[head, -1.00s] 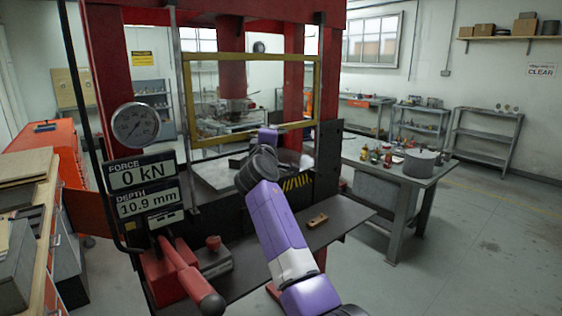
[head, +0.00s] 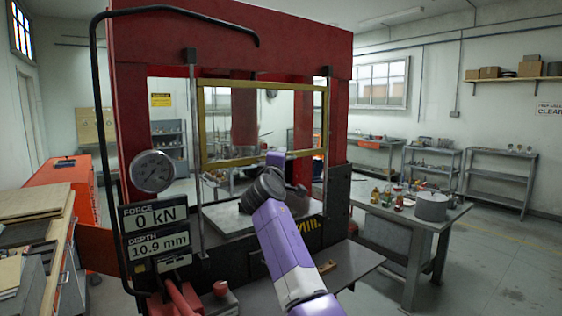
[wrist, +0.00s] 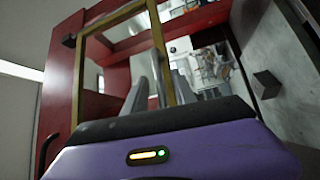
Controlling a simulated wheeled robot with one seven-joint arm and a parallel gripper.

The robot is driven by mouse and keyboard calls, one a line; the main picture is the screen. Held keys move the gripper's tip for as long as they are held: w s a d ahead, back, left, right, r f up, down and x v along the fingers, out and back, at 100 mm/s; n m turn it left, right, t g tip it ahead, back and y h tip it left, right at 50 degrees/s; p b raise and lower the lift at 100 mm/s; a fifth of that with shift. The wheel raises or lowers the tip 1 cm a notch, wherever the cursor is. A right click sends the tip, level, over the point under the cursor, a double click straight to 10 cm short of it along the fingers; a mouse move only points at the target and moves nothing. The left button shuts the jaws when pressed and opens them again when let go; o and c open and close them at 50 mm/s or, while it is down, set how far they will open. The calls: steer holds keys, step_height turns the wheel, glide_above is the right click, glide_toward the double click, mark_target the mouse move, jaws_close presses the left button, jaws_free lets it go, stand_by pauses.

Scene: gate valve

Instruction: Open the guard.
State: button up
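The guard is a yellow rectangular frame (head: 204,125) with a clear middle, hung between two upright rods on the front of the red press (head: 230,40). Its lower bar is above the press bed. My purple arm reaches up from below, and its end overlaps the right part of the lower bar in the head view, where the fingers are hidden. In the wrist view, the two grey fingers of my gripper (wrist: 160,85) stand apart. A yellow bar of the guard (wrist: 161,45) shows between them; I cannot tell whether they touch it.
The gauge (head: 152,171) and the displays (head: 156,216) reading 0 kN and 10.9 mm are at the press's left. A red-handled pump (head: 183,298) is below them. A grey table (head: 412,222) with a pot (head: 432,206) stands right. Open floor lies at far right.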

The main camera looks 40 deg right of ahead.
steer(key=shift+a+f, duration=0.1)
steer(key=shift+f, duration=0.05)
steer(key=r+b+v, duration=0.1)
steer(key=b+v, duration=0.1)
steer(key=v, duration=0.5)
steer(key=shift+s+a+f, duration=0.2)
steer(key=shift+s+f, duration=0.05)
steer(key=shift+f, duration=0.3)
